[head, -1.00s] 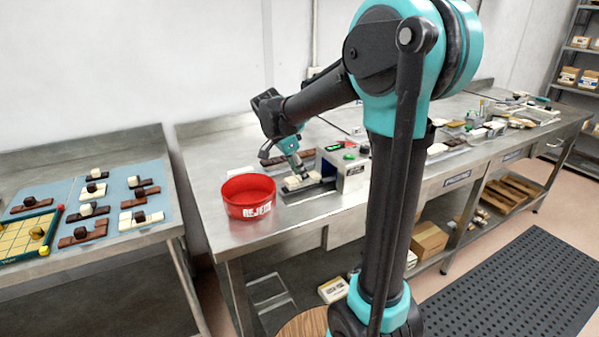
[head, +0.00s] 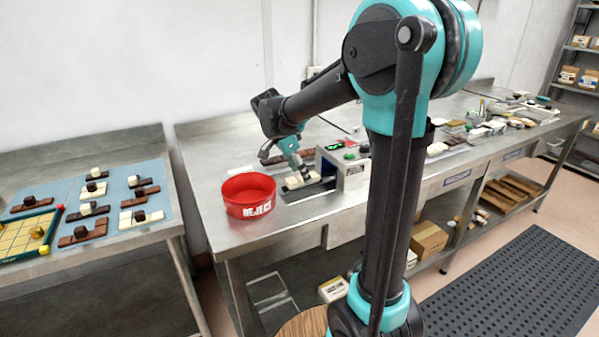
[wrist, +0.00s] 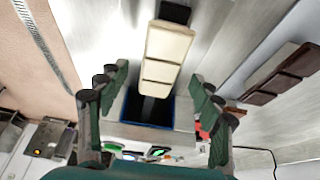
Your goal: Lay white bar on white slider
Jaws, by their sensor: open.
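The white bar (wrist: 166,58), a cream strip in segments, lies lengthwise on a dark track (wrist: 175,12) in front of a machine's blue-edged opening (wrist: 150,108). In the head view the white bar (head: 301,181) sits at the machine's left side. My gripper (wrist: 160,78) is open, with one finger on each side of the bar's line and clear space between fingers and bar. In the head view my gripper (head: 299,167) is just above the bar. No white slider shows apart from the bar; what lies directly under the bar is hidden.
The machine (head: 345,167) with a green display stands right of the bar. A red reject bowl (head: 248,195) stands to its left, near the table edge. A side table (head: 100,245) holds several sample bars.

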